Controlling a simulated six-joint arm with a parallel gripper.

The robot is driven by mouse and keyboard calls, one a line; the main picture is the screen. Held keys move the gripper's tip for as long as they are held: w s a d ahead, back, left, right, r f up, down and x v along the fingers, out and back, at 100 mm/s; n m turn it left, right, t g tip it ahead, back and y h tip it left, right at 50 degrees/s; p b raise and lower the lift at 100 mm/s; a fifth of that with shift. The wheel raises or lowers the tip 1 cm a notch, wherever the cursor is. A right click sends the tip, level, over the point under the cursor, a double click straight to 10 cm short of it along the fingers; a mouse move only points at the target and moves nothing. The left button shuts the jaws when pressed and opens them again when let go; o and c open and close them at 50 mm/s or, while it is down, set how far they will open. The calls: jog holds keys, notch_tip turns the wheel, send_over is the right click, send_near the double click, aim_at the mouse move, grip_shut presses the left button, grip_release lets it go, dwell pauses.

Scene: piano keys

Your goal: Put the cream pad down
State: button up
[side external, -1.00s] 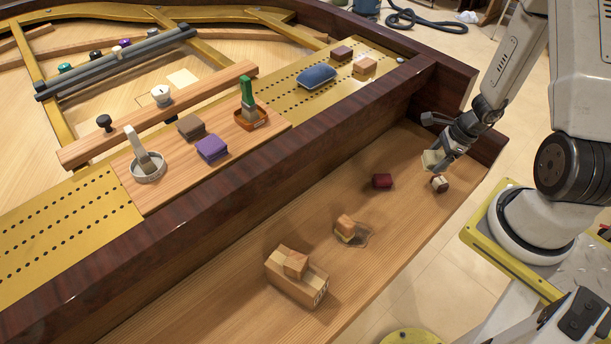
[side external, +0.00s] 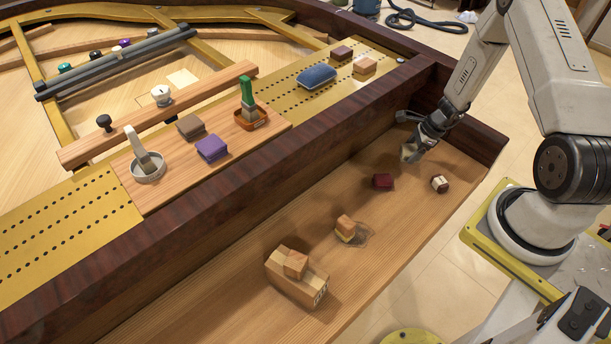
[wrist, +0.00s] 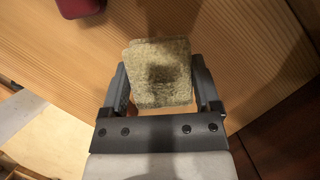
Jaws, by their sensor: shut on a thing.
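The cream pad (wrist: 158,72) is a small, rounded square block between the two fingers of my gripper (wrist: 162,88) in the wrist view. In the side view the cream pad (side external: 408,152) is small and partly hidden by my gripper (side external: 415,150). My gripper is shut on it at the far right end of the wooden key bed (side external: 330,200), near the dark inner wall. Whether the pad touches the wood cannot be told.
A dark red block (side external: 382,181) lies to the left and nearer. A cream and brown block (side external: 439,183) lies to the right. A dark rim (side external: 250,180) runs behind.

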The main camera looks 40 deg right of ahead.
aim_at(408, 157)
jog(key=shift+w+d+f, duration=0.1)
jog(key=shift+w+f, duration=0.1)
jog(key=shift+f, duration=0.05)
jog(key=shift+w+f, duration=0.1)
jog(key=shift+f, duration=0.1)
jog(key=shift+d+f, duration=0.1)
jog(key=shift+f, duration=1.4)
jog(key=shift+f, duration=0.2)
jog(key=o, duration=1)
jog(key=shift+o, duration=0.2)
jog(key=shift+r, duration=0.1)
jog(key=v, duration=1.2)
jog(key=shift+w+r, duration=0.1)
jog(key=shift+r, duration=0.05)
